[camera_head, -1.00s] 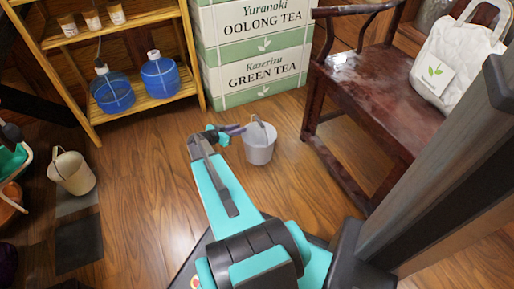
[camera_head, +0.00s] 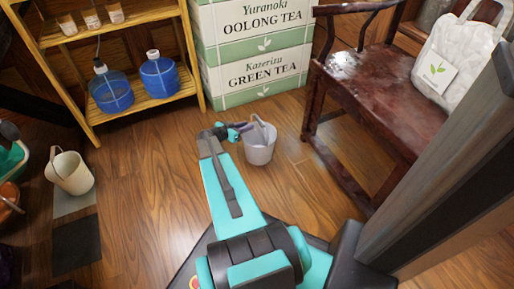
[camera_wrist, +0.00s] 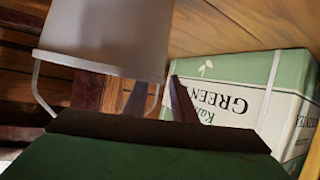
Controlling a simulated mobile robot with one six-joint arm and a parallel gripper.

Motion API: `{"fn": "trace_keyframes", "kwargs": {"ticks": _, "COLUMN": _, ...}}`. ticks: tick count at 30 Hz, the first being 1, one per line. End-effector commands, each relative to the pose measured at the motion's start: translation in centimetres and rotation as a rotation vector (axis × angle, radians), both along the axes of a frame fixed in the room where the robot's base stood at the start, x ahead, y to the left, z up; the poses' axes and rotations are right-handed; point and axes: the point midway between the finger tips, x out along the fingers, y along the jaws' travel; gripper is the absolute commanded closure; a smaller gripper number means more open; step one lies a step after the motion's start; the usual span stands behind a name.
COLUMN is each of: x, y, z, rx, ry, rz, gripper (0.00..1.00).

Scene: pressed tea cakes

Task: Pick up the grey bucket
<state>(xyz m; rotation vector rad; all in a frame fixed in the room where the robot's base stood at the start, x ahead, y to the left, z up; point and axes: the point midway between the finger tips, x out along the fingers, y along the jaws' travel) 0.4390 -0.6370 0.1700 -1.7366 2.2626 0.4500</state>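The grey bucket (camera_head: 259,152) stands upright on the wooden floor in front of the tea boxes, its handle raised. My gripper (camera_head: 243,128) is at the left of the bucket's rim, close to the handle, in the head view. In the wrist view the bucket (camera_wrist: 105,35) appears upside down and close, with its wire handle running towards my gripper. My gripper's fingers (camera_wrist: 136,95) look apart there. The middle of the handle is hidden behind the gripper body, and I cannot tell whether it lies between the fingers.
A cream bucket (camera_head: 70,176) stands at the left. A wooden shelf (camera_head: 150,100) with blue bottles and the green-and-white tea boxes (camera_head: 255,85) stand behind. A dark wooden chair (camera_head: 370,95) with a white bag (camera_head: 460,65) is at the right. Floor between the buckets is clear.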

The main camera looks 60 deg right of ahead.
Motion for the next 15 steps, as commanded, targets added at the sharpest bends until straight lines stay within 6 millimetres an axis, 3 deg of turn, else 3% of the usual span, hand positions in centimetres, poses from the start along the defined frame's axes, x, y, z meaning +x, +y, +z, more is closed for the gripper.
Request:
{"fn": "trace_keyframes", "kwargs": {"ticks": 5, "x": 0.01, "y": 0.02, "z": 0.01, "rx": 0.000, "ry": 0.000, "rz": 0.000, "gripper": 0.76}}
{"fn": "trace_keyframes", "kwargs": {"ticks": 10, "x": 0.01, "y": 0.02, "z": 0.00, "rx": 0.000, "ry": 0.000, "rz": 0.000, "gripper": 1.00}}
{"fn": "trace_keyframes", "kwargs": {"ticks": 15, "x": 0.03, "y": 0.03, "z": 0.00, "rx": 0.000, "ry": 0.000, "rz": 0.000, "gripper": 1.00}}
